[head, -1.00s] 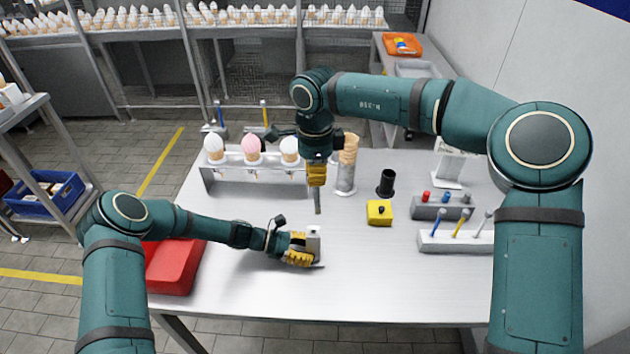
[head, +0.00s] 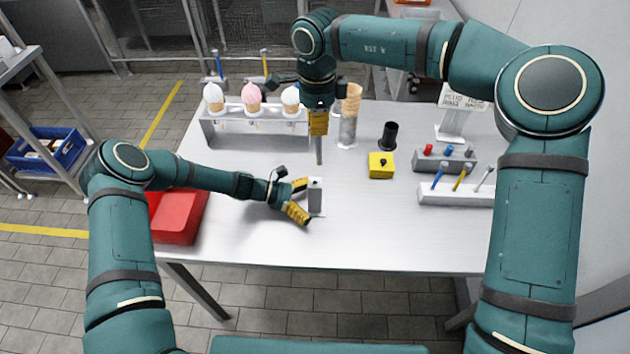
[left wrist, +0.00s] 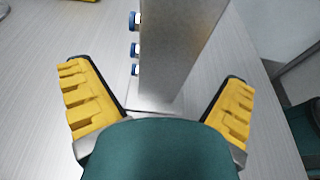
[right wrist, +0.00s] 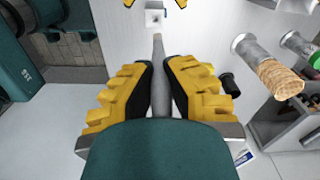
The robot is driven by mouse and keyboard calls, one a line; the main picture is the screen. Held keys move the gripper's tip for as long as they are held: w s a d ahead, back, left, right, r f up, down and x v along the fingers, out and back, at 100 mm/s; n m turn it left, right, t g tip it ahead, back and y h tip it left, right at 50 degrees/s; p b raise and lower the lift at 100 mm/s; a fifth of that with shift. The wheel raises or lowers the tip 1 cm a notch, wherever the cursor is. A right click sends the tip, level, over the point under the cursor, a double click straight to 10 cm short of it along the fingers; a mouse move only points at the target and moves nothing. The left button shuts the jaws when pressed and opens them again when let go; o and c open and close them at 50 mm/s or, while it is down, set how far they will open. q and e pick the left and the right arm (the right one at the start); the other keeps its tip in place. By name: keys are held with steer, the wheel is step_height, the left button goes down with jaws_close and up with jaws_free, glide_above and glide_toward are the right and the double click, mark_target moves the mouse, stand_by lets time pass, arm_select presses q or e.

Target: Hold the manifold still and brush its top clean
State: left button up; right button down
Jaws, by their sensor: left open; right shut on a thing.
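The manifold, a grey upright block (head: 315,194), stands on the table; the left wrist view shows its side (left wrist: 180,50) with blue fittings. My left gripper (head: 301,199) is open, its fingers spread at the manifold's left, with visible gaps beside the block in the left wrist view. My right gripper (head: 318,127) is shut on a slim grey tool (head: 319,151), apparently the brush, pointing down behind the manifold in the head view. In the right wrist view the tool (right wrist: 158,50) points toward the manifold's top (right wrist: 155,18).
A cone rack (head: 240,133) stands behind to the left, and a stack of cones (head: 351,100) near the right arm. A yellow block (head: 381,166), black cup (head: 389,136) and tool holder (head: 455,195) are right. A red container (head: 177,218) lies left. The front table is clear.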

arm_select(q)
steer(key=v, duration=1.2)
steer(key=shift+r, duration=0.15)
arm_select(e)
steer(key=shift+r, duration=0.1)
